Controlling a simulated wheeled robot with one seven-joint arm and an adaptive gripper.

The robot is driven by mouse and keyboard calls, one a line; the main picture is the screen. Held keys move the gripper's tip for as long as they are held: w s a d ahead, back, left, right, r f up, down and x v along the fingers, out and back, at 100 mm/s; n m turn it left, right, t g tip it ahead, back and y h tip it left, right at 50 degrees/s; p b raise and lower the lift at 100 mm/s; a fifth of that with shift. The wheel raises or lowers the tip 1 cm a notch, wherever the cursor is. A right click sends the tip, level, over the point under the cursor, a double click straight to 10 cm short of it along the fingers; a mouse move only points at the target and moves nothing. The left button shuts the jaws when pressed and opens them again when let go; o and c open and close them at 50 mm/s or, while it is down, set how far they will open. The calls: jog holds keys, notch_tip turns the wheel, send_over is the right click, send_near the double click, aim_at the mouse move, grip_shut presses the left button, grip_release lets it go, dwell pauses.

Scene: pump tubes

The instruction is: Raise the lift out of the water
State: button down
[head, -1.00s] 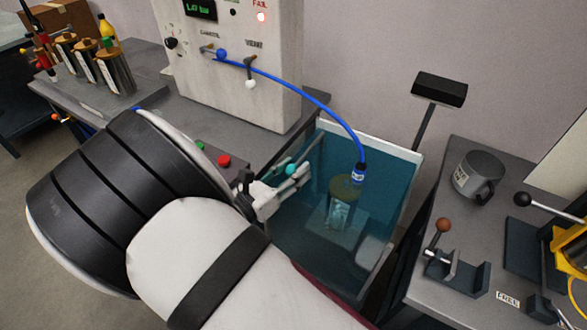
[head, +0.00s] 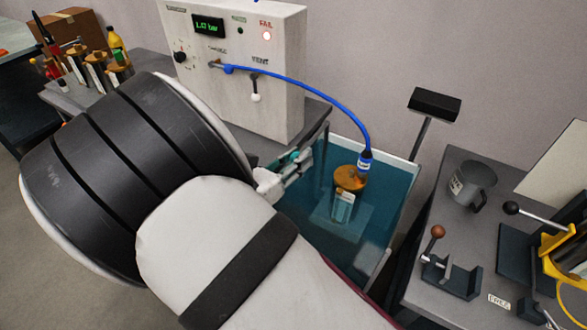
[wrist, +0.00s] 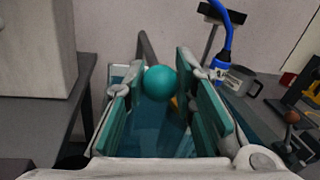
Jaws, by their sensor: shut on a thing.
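My gripper (head: 297,168) is at the left rim of the water tank (head: 398,200), shut on a teal ball knob, which shows clearly between the green finger pads in the wrist view (wrist: 160,84). The lift's pale platform (head: 333,228) is in the tank, seen through the blue water. A canister with an orange-brown top (head: 350,178) stands upright on it. Its top looks clear of the water, while its lower part looks submerged. A blue hose (head: 345,112) with a blue connector (head: 365,163) runs to the canister's top.
The white test panel (head: 236,75) behind reads 1.0 bar, with its red FAIL lamp lit. A right-hand bench holds a grey mug (head: 472,184) and a brown-knobbed lever clamp (head: 437,232). Several canisters (head: 97,70) stand at the back left.

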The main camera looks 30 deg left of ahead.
notch_tip(320, 180, up, 15)
jog(key=p, duration=0.6)
jog(key=shift+a, duration=0.1)
jog(key=c, duration=1.3)
grip_release()
jog(key=shift+r, duration=0.1)
jog(key=shift+s+f, duration=0.1)
jog(key=shift+f, duration=0.1)
jog(key=v, duration=1.1)
jog(key=shift+s, duration=0.4)
jog(key=shift+a+r, duration=0.1)
